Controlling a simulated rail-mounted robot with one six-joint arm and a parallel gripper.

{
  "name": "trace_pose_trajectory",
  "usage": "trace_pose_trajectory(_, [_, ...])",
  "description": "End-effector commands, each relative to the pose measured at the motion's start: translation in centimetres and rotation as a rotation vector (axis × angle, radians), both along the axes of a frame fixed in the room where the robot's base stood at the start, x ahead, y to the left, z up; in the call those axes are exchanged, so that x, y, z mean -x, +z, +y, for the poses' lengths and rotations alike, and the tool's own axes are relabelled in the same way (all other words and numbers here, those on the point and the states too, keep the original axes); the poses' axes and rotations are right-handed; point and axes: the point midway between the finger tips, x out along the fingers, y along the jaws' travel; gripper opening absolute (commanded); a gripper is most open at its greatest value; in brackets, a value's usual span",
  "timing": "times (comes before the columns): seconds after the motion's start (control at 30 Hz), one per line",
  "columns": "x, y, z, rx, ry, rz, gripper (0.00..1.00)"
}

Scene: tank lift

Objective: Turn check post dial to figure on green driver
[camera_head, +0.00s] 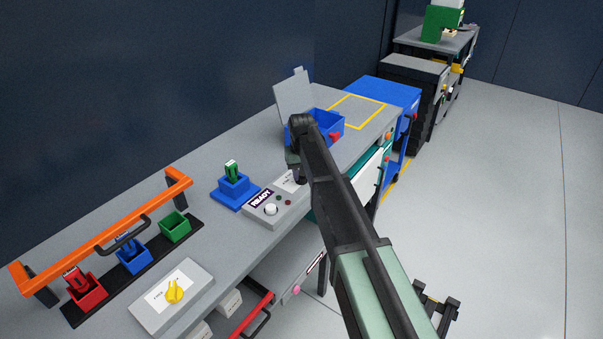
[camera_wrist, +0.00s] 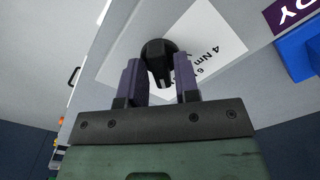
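The check post dial is a black knob (camera_wrist: 160,62) on a white label (camera_wrist: 215,40) in the wrist view. Printed figures "4 Nm" and part of a "6" show beside it. My gripper (camera_wrist: 158,66) is open, one finger on each side of the dial; I cannot tell whether either finger touches it. In the head view my gripper (camera_head: 297,174) is over the far end of the grey box (camera_head: 262,218) with the READY sign, and my arm hides the dial. The green driver (camera_head: 232,170) stands upright in a blue holder (camera_head: 236,188); its figure is too small to read.
An orange rail (camera_head: 105,228) runs behind red (camera_head: 88,291), blue (camera_head: 135,260) and empty green (camera_head: 175,227) holders. A box with a yellow knob (camera_head: 174,291) sits in front. A blue bin (camera_head: 328,124) stands beyond my gripper.

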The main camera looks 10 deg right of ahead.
Motion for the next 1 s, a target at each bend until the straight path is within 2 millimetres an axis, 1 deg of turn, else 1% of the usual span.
trace_pose_trajectory(0.03, [0.0,0.0,0.0,0.000,0.000,0.000,0.37])
trace_pose_trajectory(0.07, [0.0,0.0,0.0,0.000,0.001,-0.001,0.42])
trace_pose_trajectory(0.1, [0.0,0.0,0.0,0.000,0.001,-0.001,0.43])
trace_pose_trajectory(0.33, [-0.1,0.1,0.0,0.000,0.002,-0.001,0.43])
trace_pose_trajectory(0.43, [-0.1,0.9,0.0,0.000,0.002,-0.001,0.43])
trace_pose_trajectory(0.57, [-0.1,3.3,0.0,0.000,0.002,-0.001,0.43])
trace_pose_trajectory(0.8, [-0.1,9.4,0.0,0.000,0.001,-0.001,0.43])
trace_pose_trajectory(0.9, [0.0,10.8,0.0,0.000,0.001,-0.001,0.43])
trace_pose_trajectory(1.0, [-0.1,11.2,0.0,0.000,0.001,-0.001,0.43])
